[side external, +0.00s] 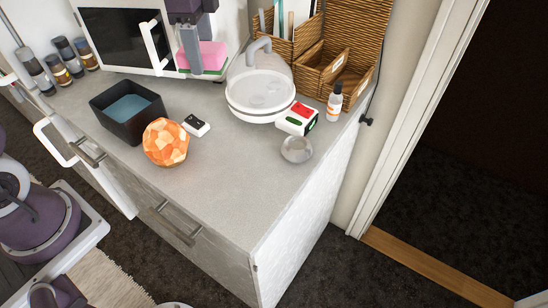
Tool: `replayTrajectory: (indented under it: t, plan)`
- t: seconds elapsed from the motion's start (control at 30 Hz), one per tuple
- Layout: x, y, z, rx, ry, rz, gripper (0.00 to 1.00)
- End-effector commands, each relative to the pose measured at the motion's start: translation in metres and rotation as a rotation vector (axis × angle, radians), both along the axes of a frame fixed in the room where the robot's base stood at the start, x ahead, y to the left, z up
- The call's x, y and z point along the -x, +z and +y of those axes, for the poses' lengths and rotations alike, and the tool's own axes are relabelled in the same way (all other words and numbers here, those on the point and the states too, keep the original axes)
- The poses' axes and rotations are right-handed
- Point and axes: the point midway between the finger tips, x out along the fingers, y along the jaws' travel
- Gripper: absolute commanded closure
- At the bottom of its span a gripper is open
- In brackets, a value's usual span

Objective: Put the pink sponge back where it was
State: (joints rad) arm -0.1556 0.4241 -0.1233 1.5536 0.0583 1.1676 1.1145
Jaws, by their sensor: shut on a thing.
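The pink sponge (212,54) is a block with a pink body and a thin green layer along its bottom. It is at the top middle of the side external view, between the microwave and the white domed vessel. My gripper (199,70) comes down from above and is shut on the sponge. Its grey fingers cover the sponge's left and middle parts. I cannot tell whether the sponge's underside touches the counter (235,165) or is a little above it.
A microwave (120,38) stands left of the sponge, a white domed vessel (262,92) right. Wicker baskets (320,62), a bottle (334,103), a red-green-white box (297,118), a glass ball (296,149), an orange faceted ball (165,143) and a black bin (106,112) occupy the counter. Its front middle is clear.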

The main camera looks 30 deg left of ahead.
Motion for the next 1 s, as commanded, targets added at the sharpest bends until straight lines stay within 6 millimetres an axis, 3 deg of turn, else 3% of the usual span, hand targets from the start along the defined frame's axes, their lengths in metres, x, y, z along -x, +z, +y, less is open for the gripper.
replayTrajectory:
  t: [0.03,0.1,0.2,0.5,0.57,1.0]
  plan:
    - [-0.005,-0.001,-0.030,0.001,-0.083,0.001,0.97]
    - [-0.007,-0.001,-0.065,0.001,-0.180,0.000,0.97]
    - [-0.006,-0.001,-0.104,0.001,-0.286,0.000,0.97]
    - [0.004,-0.003,-0.171,0.004,-0.463,0.000,0.97]
    - [0.007,-0.005,-0.180,0.003,-0.485,0.001,0.97]
    - [0.006,-0.081,-0.176,0.003,-0.477,0.005,0.97]
